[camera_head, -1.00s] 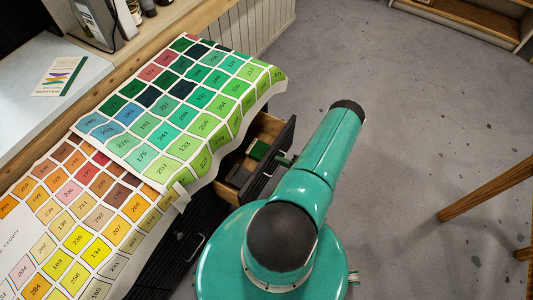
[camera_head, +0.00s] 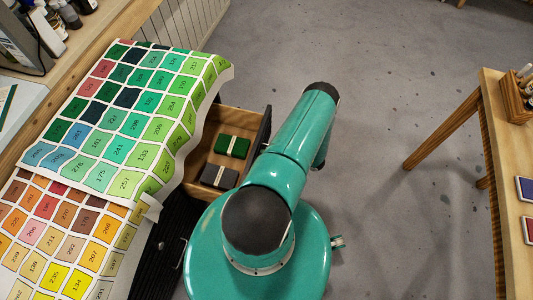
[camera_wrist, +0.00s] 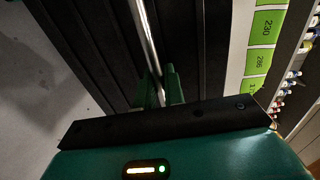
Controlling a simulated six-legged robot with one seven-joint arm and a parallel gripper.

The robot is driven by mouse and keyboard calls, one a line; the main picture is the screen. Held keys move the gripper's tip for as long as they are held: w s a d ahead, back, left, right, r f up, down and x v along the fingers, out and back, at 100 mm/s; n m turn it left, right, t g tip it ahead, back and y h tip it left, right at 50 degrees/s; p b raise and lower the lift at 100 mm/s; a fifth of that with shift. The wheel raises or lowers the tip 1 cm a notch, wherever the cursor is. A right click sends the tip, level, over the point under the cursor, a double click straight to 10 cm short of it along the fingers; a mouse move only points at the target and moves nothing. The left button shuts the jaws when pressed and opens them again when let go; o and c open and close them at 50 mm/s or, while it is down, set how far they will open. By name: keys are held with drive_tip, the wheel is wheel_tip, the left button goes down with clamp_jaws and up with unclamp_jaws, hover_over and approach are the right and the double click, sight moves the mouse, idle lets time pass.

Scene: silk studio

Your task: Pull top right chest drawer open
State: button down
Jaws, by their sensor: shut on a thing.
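The top right chest drawer (camera_head: 205,128) stands well out from the dark chest (camera_head: 160,240), below the colour charts. Its wooden inside shows a green block (camera_head: 232,146) and a dark grey block (camera_head: 219,177), each with a pale band. In the wrist view, my gripper (camera_wrist: 160,90) is shut on the drawer's metal bar handle (camera_wrist: 148,40), with green fingers on either side of the bar. The dark drawer front (camera_wrist: 95,45) fills much of that view. In the head view my green arm hides the gripper and the handle.
Numbered colour charts (camera_head: 120,120) drape over the chest top and hang past its edge. A wooden table (camera_head: 510,160) with ink pads stands at the right. Grey floor (camera_head: 370,110) between is clear. A second drawer handle (camera_head: 184,254) shows lower on the chest.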

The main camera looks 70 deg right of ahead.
drive_tip(key=c, duration=1.6)
unclamp_jaws()
drive_tip(key=shift+c, duration=0.2)
drive_tip(key=shift+s, duration=0.1)
drive_tip(key=v, duration=1.3)
drive_tip(key=shift+s, duration=0.3)
drive_tip(key=shift+d+r, duration=0.15)
drive_tip(key=shift+r, duration=0.05)
